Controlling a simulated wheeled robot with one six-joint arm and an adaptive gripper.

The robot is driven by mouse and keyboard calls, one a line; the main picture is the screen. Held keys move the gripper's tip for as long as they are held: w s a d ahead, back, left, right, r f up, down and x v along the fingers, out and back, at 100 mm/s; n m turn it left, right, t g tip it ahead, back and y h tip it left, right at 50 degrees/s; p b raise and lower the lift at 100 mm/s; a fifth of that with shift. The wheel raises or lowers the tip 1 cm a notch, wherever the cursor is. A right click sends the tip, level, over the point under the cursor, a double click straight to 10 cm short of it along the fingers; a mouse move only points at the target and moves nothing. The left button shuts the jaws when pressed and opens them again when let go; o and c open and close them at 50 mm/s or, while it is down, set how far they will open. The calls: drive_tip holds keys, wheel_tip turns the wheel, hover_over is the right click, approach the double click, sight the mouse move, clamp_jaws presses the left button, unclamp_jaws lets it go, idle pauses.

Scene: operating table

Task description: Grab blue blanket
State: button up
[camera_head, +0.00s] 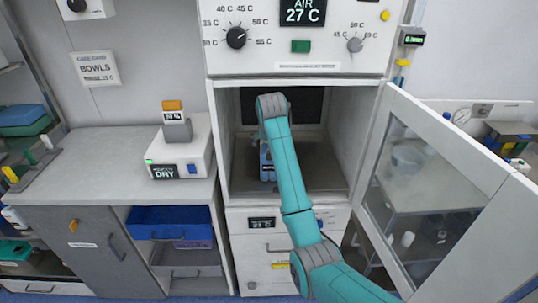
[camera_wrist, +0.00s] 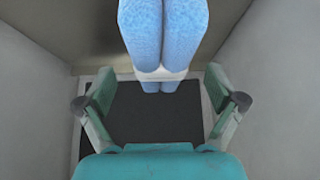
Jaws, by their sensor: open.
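The blue blanket (camera_wrist: 163,40) is a folded or rolled light-blue textured bundle with a white band around it. In the wrist view it is at top centre, its upper part cut off by the frame edge. My gripper (camera_wrist: 160,103) is open and empty, one finger on each side of the picture. The blanket lies beyond the fingertips, roughly centred between them and apart from both. In the head view my arm reaches into the open cabinet and hides most of what is there. A small blue patch (camera_head: 265,160), probably the blanket, shows left of the arm.
The cabinet's glass door (camera_head: 425,190) stands open on the right. The cabinet's side walls are close around my arm, with a dark mat (camera_wrist: 155,118) inside. A counter (camera_head: 95,165) on the left holds a white device (camera_head: 183,146). Below it is a blue bin (camera_head: 170,217).

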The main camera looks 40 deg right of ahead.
drive_tip(key=shift+w+d, duration=0.5)
drive_tip(key=shift+w, duration=0.25)
drive_tip(key=shift+x, duration=2.5)
drive_tip(key=c, duration=1.4)
drive_tip(key=shift+c, duration=0.7)
drive_tip(key=shift+r, duration=0.15)
